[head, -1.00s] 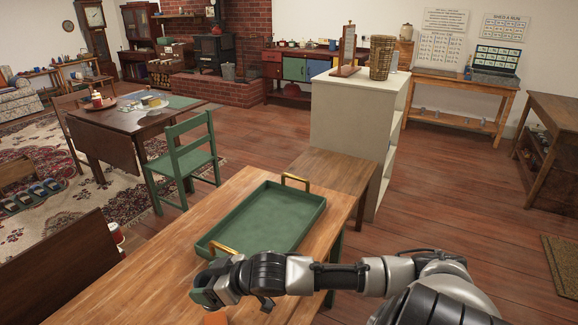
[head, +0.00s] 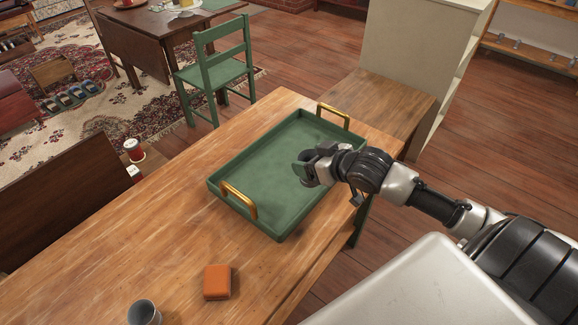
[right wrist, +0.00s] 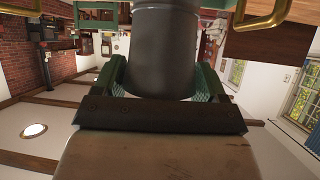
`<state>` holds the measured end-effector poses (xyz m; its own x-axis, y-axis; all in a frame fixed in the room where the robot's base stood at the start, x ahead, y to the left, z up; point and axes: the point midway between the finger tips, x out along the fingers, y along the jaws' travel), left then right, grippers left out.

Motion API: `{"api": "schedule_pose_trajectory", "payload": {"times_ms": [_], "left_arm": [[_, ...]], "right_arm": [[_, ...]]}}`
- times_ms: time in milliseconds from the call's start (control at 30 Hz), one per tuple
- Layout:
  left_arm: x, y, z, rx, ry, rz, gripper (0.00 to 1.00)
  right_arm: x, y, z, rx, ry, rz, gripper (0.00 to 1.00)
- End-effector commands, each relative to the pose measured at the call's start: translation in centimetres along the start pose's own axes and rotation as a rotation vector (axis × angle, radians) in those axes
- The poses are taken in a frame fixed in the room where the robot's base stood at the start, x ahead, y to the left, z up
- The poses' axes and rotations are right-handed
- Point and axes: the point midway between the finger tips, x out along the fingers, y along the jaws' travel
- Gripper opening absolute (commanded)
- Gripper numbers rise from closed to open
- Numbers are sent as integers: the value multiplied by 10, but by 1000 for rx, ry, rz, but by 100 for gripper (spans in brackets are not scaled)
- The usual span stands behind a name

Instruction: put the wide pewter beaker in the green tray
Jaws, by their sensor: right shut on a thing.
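My right gripper (head: 306,172) is above the right side of the green tray (head: 228,172), which lies on the wooden table with a gold handle at each end. In the right wrist view the gripper (right wrist: 161,80) is shut on a grey pewter beaker (right wrist: 165,45), with a green-padded finger on each side of it. In the head view my gripper mostly hides this beaker. I see nothing inside the visible part of the tray. Another grey metal cup (head: 144,313) stands at the bottom edge of the head view. My left gripper is not in view.
An orange block (head: 217,282) lies on the wooden table (head: 130,262) in front of the tray. A green chair (head: 218,72) stands beyond the table. A pale shelf unit (head: 410,60) stands behind, at the right. Bare wood lies left of the tray.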

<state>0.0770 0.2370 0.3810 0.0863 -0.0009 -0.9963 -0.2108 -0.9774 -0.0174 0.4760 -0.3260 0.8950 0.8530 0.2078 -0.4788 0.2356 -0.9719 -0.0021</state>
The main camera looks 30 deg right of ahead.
Motion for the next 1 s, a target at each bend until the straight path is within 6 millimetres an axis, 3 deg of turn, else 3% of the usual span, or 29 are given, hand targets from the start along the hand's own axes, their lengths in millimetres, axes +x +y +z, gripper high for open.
{"api": "schedule_pose_trajectory", "payload": {"times_ms": [200, 400, 533, 800, 1000], "left_arm": [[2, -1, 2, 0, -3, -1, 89], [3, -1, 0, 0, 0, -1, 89], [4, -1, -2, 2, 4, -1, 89], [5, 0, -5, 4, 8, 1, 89], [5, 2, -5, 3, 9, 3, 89]], "right_arm": [[59, -9, 0, 4, 6, 0, 43], [94, -14, 3, 2, 3, 0, 43], [101, -16, 6, 0, 1, 0, 43], [118, -16, 37, 1, 1, 0, 43], [119, -15, 40, -1, 2, 0, 43]]}}
